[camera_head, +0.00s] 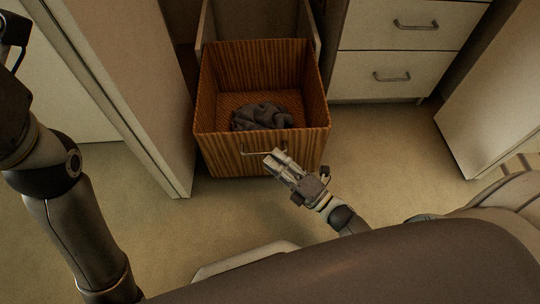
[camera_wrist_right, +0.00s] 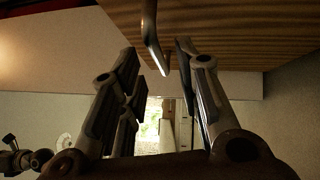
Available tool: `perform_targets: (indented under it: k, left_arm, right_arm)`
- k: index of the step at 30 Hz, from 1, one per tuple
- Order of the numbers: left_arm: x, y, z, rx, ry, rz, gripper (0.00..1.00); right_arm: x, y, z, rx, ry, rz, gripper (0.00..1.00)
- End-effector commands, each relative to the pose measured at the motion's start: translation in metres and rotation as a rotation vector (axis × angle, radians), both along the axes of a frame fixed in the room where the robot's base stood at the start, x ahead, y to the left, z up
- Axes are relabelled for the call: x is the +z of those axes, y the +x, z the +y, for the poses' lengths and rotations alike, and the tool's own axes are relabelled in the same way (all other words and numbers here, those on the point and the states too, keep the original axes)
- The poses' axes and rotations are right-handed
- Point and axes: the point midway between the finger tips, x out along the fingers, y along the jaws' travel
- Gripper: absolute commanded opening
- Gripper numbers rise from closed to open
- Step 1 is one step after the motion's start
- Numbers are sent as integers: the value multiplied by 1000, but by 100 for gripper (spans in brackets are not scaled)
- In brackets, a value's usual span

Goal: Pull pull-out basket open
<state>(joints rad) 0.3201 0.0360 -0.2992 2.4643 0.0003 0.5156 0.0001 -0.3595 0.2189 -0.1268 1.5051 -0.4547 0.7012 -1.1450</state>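The pull-out basket (camera_head: 222,70) is a brown woven box at the centre of the head view. It stands out from its cabinet bay, with its inside visible and a dark crumpled cloth (camera_head: 262,116) on its floor. A thin metal handle (camera_head: 240,152) runs across its front. My right gripper (camera_head: 275,157) is at the right part of this handle. In the right wrist view the gripper (camera_wrist_right: 157,75) has its fingers apart, and the handle (camera_wrist_right: 151,40) reaches down near the gap between them. Contact cannot be told. My left arm is at the left edge; its fingers are out of frame.
A white drawer unit (camera_head: 405,50) with metal handles stands to the right of the basket. A white panel (camera_head: 130,75) stands close on the left, and another white cabinet (camera_head: 498,95) is at the far right. The carpet (camera_head: 225,215) before the basket is clear.

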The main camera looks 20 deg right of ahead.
Motion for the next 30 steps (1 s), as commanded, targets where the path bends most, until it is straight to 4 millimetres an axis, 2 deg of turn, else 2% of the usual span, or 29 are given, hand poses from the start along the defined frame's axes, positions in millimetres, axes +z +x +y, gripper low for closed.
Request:
perform_targets:
  k: [6, 12, 18, 30]
  left_arm:
    - [0, 0, 0, 0, 0, -1, 40]
    - [0, 0, 0, 0, 1, -1, 40]
    - [0, 0, 0, 0, 0, -2, 40]
    - [0, 0, 0, 0, 0, -2, 40]
  right_arm:
    - [-8, -43, -24, -1, -2, 6, 31]
    - [-12, -70, -40, -2, -2, 3, 31]
    - [-13, -80, -45, 0, -1, 2, 31]
    - [-13, -80, -45, 0, -1, 2, 31]
